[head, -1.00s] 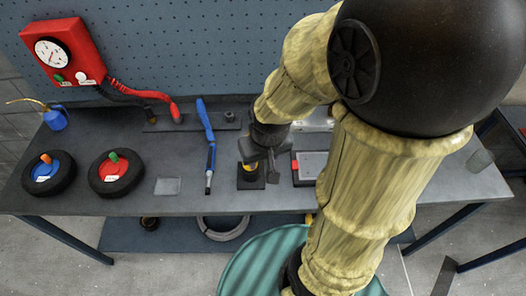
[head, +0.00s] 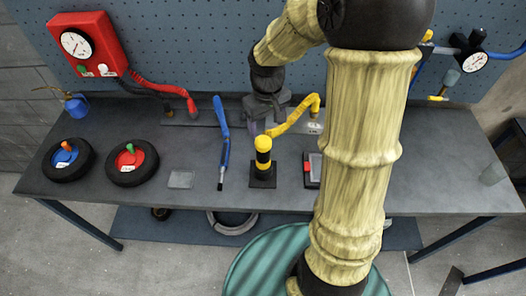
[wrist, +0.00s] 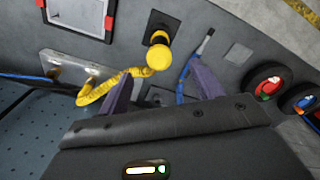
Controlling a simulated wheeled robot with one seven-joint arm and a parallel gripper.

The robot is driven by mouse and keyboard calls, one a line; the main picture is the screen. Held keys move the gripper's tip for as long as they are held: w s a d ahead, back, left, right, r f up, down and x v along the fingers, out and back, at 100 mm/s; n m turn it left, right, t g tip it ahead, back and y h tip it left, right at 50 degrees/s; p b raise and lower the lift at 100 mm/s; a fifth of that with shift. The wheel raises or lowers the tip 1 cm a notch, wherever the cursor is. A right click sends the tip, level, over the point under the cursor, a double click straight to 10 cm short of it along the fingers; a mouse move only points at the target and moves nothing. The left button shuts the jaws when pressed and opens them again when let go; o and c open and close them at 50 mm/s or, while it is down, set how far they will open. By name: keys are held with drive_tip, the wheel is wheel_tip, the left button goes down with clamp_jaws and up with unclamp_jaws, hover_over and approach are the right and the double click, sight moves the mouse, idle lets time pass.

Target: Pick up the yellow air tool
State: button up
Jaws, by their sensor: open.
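The yellow air tool (head: 263,157) is a short yellow cylinder with black bands. It stands upright on a small black square base on the bench, left of my arm. In the wrist view the yellow tool (wrist: 159,52) shows just beyond the fingertips, near the middle. My gripper (head: 266,127) is behind the tool, on the pegboard side. In the wrist view my gripper (wrist: 163,80) has its two purple-grey fingers apart with nothing between them. A yellow hose (head: 298,117) curves from a metal plate to close beside the gripper.
Two wheels (head: 68,160) (head: 132,163), a clear flat square (head: 181,179) and a red gauge box (head: 85,45) are farther left. A dark tray (head: 313,170) is close on the right.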

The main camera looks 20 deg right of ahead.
sight(264, 140)
drive_tip(key=w, duration=0.2)
drive_tip(key=w+n, duration=0.1)
drive_tip(key=shift+d+r+g, duration=0.25)
drive_tip(key=shift+r+g, duration=0.05)
drive_tip(key=shift+r, duration=0.1)
wheel_tip(264, 140, down, 12)
drive_tip(key=p, duration=0.3)
drive_tip(key=shift+f, duration=0.1)
drive_tip(key=shift+f, duration=0.1)
drive_tip(key=shift+w+a+f+p, duration=0.1)
drive_tip(key=shift+a+f+p, duration=0.05)
drive_tip(key=shift+f+p, duration=0.5)
drive_tip(key=shift+w+f+p, duration=0.15)
drive_tip(key=shift+f+p, duration=0.7)
drive_tip(key=shift+f, duration=1.05)
